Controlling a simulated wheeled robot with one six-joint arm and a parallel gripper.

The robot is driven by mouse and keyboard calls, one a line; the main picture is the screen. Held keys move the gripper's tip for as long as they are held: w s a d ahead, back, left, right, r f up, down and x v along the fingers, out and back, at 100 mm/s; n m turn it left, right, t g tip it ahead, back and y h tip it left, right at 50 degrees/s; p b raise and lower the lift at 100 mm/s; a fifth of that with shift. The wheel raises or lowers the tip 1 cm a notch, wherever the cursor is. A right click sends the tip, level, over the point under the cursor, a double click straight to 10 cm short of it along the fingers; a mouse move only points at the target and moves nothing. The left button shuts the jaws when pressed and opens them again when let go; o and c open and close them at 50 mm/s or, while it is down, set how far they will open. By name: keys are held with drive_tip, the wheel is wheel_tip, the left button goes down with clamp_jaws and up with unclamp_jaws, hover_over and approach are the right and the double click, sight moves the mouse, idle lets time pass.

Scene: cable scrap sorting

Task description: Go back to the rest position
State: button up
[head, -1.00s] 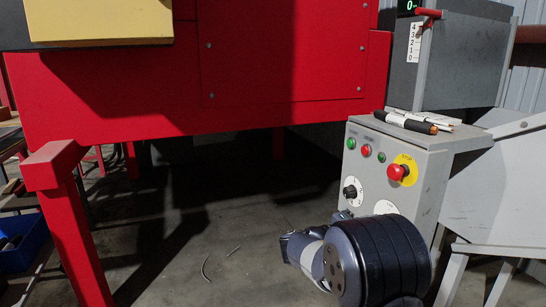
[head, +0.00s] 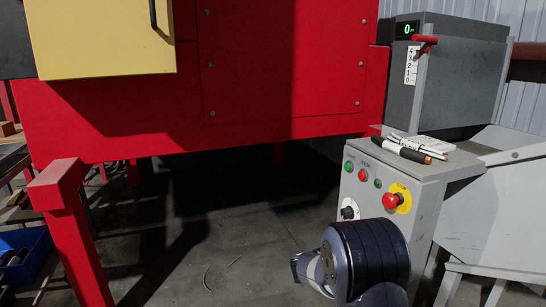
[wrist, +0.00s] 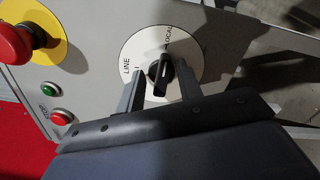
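My gripper (wrist: 160,62) is open in the wrist view, its two fingers apart on either side of a black selector knob (wrist: 159,76). The knob sits on a round white plate (wrist: 190,48) marked LINE and LOCAL. A white mark on the knob lies toward the LOCAL side. I cannot tell whether the fingers touch it. In the head view my dark wrist (head: 368,262) stands in front of the grey control box (head: 428,208) and hides the fingers and that knob.
The box carries a red stop button (head: 391,201) on a yellow disc and another black knob (head: 348,211). Pens (head: 402,149) and a white pad (head: 424,145) lie on top. A red machine (head: 250,70) fills the back. Open floor (head: 250,245) lies left of the box.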

drive_tip(key=n+p, duration=0.2)
drive_tip(key=p, duration=0.2)
drive_tip(key=shift+r+n, duration=0.2)
drive_tip(key=shift+n, duration=0.2)
drive_tip(key=shift+f, duration=0.1)
